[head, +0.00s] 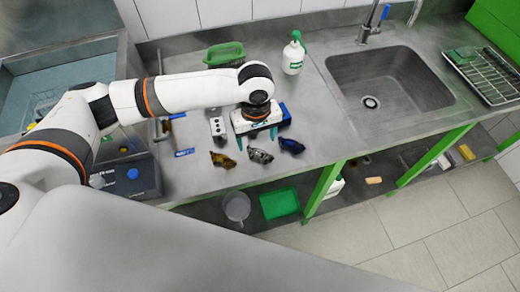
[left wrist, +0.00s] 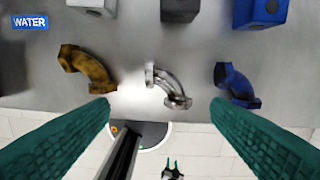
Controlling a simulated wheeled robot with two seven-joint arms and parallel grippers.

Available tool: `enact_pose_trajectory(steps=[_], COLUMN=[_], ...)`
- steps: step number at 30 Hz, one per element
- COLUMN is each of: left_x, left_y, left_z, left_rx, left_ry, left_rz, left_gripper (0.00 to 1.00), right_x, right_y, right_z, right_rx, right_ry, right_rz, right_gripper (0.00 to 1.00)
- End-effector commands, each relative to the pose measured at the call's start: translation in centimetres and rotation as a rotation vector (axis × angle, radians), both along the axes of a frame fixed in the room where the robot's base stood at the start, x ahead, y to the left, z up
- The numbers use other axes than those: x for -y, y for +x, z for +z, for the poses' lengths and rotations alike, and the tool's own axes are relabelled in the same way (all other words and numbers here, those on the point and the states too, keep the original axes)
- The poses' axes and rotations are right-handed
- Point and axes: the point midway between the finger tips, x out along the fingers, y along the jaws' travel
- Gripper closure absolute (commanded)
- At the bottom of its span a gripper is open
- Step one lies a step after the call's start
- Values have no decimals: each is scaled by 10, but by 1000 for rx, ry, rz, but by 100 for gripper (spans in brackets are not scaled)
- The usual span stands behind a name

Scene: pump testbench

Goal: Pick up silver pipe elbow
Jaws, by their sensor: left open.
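The silver pipe elbow (head: 260,156) lies on the steel counter near its front edge, between a brass-coloured elbow (head: 222,160) and a blue elbow (head: 291,146). In the left wrist view the silver elbow (left wrist: 168,85) is near the centre, with the brass one (left wrist: 87,68) to its left and the blue one (left wrist: 236,85) to its right. My left gripper (head: 257,137) is above the counter close to the elbows. Its green fingers stand wide apart with nothing between them, and they also show in the left wrist view (left wrist: 162,108).
Blocks, including a blue one (left wrist: 262,10) and a dark one (left wrist: 180,9), stand behind the elbows. A WATER label (left wrist: 30,22) lies at left. A white bottle (head: 293,54), green basket (head: 225,54) and sink (head: 390,82) are farther back. The counter's front edge is close to the elbows.

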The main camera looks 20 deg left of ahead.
Motion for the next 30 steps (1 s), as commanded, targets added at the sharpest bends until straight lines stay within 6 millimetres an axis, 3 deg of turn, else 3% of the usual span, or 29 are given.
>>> enact_pose_trajectory(steps=[5, 11, 19, 28, 30], left_x=[0, 2, 4, 4, 4], left_y=[0, 2, 5, 5, 5], left_z=[-23, -37, -76, -82, -81], left_rx=[1, 1, 3, 4, 4], left_ry=[-1, 0, 0, -2, -2], left_rz=[-1, -2, -3, -3, -3], left_gripper=[28, 28, 28, 28, 39], right_x=[-5, -7, -6, -1, -1], right_y=[-9, 2, 9, 6, 5], right_z=[6, 12, 23, 23, 23], right_rx=[-14, 0, 13, 8, 7], right_ry=[5, 8, 8, 2, 1], right_rz=[0, 1, 2, 2, 2], right_gripper=[64, 64, 64, 64, 64])
